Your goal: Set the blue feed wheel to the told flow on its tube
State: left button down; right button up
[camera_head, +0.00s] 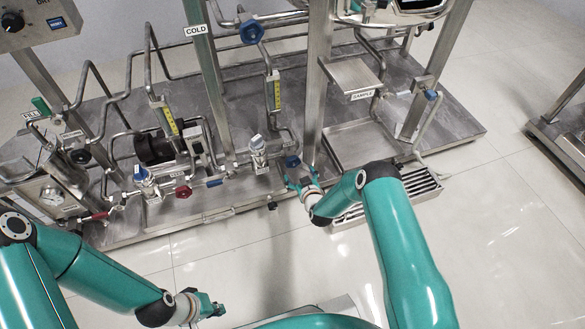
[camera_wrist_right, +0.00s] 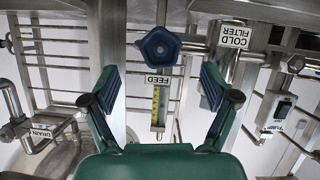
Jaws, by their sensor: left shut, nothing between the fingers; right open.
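The blue feed wheel (camera_wrist_right: 159,47) shows in the right wrist view, which is upside down, beside the FEED label (camera_wrist_right: 158,79). Its tube with a yellow scale (camera_wrist_right: 156,105) lies just beyond the label; the level is too small to read. In the head view the wheel (camera_head: 293,161) sits low on the pipework, right of the cold filter. My right gripper (camera_head: 299,178) is open just in front of it; in the wrist view its fingertips (camera_wrist_right: 160,82) are spread, with the wheel above their gap, not gripped. My left gripper (camera_head: 207,307) is shut and empty, low over the floor.
The cold filter (camera_wrist_right: 235,37) stands close beside the wheel. Another blue wheel (camera_head: 251,32) and a red handle (camera_head: 183,191) are on the skid pipework. A sample shelf (camera_head: 350,75) and a floor grate (camera_head: 420,182) lie to the right. The front floor is clear.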

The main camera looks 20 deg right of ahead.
aim_at(294, 165)
jog(key=b+x, duration=0.3)
jog(key=x, duration=0.4)
jog(key=shift+f, duration=0.25)
jog(key=shift+w+b, duration=0.45)
jog(key=shift+w, duration=0.15)
jog(key=c, duration=1.2)
jog(key=shift+o, duration=0.2)
jog(key=m+y+b, duration=0.1)
jog(key=b, duration=0.2)
jog(key=shift+f, duration=0.3)
jog(key=shift+r+m+b, duration=0.15)
jog(key=shift+m+b, duration=0.45)
jog(key=shift+b, duration=0.05)
jog(key=shift+r+y, duration=0.1)
jog(key=shift+y, duration=0.2)
jog(key=o, duration=1.2)
jog(key=shift+c, duration=0.2)
